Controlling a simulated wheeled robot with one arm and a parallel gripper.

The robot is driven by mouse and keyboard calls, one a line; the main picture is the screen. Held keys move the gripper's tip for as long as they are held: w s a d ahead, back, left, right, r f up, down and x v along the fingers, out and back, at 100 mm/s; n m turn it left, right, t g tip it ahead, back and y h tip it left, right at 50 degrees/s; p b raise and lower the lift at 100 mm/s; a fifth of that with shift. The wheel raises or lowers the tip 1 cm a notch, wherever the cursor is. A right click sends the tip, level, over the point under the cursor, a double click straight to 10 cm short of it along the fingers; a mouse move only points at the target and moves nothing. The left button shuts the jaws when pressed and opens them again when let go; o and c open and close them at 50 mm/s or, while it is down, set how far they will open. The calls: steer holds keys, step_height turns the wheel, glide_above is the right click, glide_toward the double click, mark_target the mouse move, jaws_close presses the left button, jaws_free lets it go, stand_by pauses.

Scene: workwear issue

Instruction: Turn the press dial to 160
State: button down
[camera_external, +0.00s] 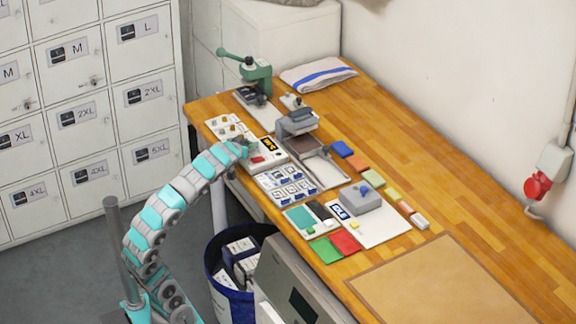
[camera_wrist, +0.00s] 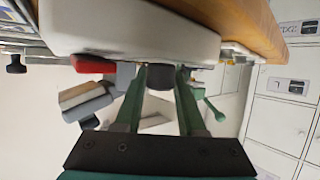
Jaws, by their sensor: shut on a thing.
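The press control box (camera_external: 277,160) is white, with a dark display (camera_external: 269,142) showing yellow figures too small to read and a red switch (camera_external: 257,160). My gripper (camera_external: 245,149) is at the box's left end, and the arm hides the dial in the external view. In the wrist view the white box (camera_wrist: 130,28) fills the top and the red switch (camera_wrist: 92,65) shows to the left. The black dial (camera_wrist: 160,77) sits between the green fingertips of my gripper (camera_wrist: 160,72), which are shut on it. The dial's pointer and scale cannot be made out.
The grey press (camera_external: 298,124) stands behind the box, with a green hand press (camera_external: 257,74) farther back. Cards and labels (camera_external: 287,185) lie close to the right. A blue bin (camera_external: 215,262) stands below the table's front edge. The brown mat (camera_external: 435,285) is clear.

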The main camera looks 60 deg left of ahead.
steer(key=shift+h, duration=0.3)
steer(key=c, duration=0.5)
jaws_free()
steer(key=v, duration=0.7)
steer(key=shift+s+d+r, duration=0.1)
steer(key=shift+s+d, duration=0.1)
steer(key=shift+s, duration=0.1)
